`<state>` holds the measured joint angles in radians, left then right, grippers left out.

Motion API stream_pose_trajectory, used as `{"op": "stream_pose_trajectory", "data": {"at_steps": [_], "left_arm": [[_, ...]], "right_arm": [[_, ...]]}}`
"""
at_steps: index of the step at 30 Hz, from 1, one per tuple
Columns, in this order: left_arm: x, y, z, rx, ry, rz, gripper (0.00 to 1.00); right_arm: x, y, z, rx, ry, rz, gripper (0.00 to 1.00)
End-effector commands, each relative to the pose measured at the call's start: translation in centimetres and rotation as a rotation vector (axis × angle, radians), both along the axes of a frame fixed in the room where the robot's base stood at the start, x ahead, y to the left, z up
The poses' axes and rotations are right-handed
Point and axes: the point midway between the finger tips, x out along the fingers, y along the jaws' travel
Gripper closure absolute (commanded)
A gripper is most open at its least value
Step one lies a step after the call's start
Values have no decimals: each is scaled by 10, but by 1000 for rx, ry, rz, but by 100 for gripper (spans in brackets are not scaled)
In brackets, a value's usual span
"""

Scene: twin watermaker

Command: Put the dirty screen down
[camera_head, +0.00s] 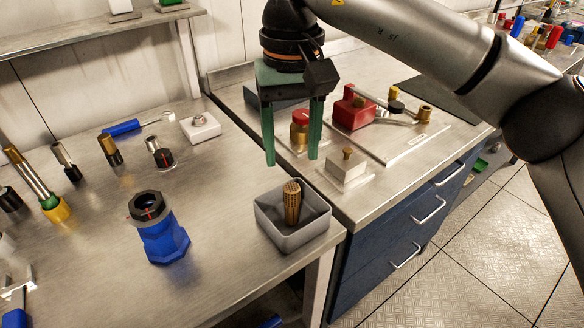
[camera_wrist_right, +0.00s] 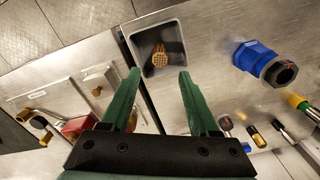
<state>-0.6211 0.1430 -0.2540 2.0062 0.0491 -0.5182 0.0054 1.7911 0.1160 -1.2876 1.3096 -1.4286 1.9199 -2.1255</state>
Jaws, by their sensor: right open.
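The dirty screen (camera_head: 292,203) is a brown-gold perforated cylinder. It stands tilted inside a small grey bin (camera_head: 309,233) at the front right edge of the left bench. My right gripper (camera_head: 291,163) has green fingers, is open and empty, and hangs above and behind the bin, clear of the screen. In the right wrist view, the screen (camera_wrist_right: 159,56) lies in the grey bin (camera_wrist_right: 176,35) ahead of the open fingertips (camera_wrist_right: 158,74). My left gripper is in neither view.
A blue housing with a black collar (camera_head: 163,234) stands left of the bin. Several fittings and a blue-handled tool (camera_head: 123,128) lie behind it. A red block assembly (camera_head: 354,109) and a small metal block (camera_head: 346,167) sit on the right bench. Bare steel lies in front of the housing.

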Motion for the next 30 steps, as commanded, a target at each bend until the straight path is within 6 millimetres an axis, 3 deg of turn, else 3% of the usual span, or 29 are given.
{"op": "stream_pose_trajectory", "data": {"at_steps": [3,9,15,30], "left_arm": [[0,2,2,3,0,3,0],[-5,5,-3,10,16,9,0],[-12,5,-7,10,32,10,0],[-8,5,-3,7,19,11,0]], "right_arm": [[0,1,21,-1,-2,0,39],[0,0,35,0,1,2,39],[0,0,35,0,1,2,39],[0,0,35,-1,1,1,39]]}}
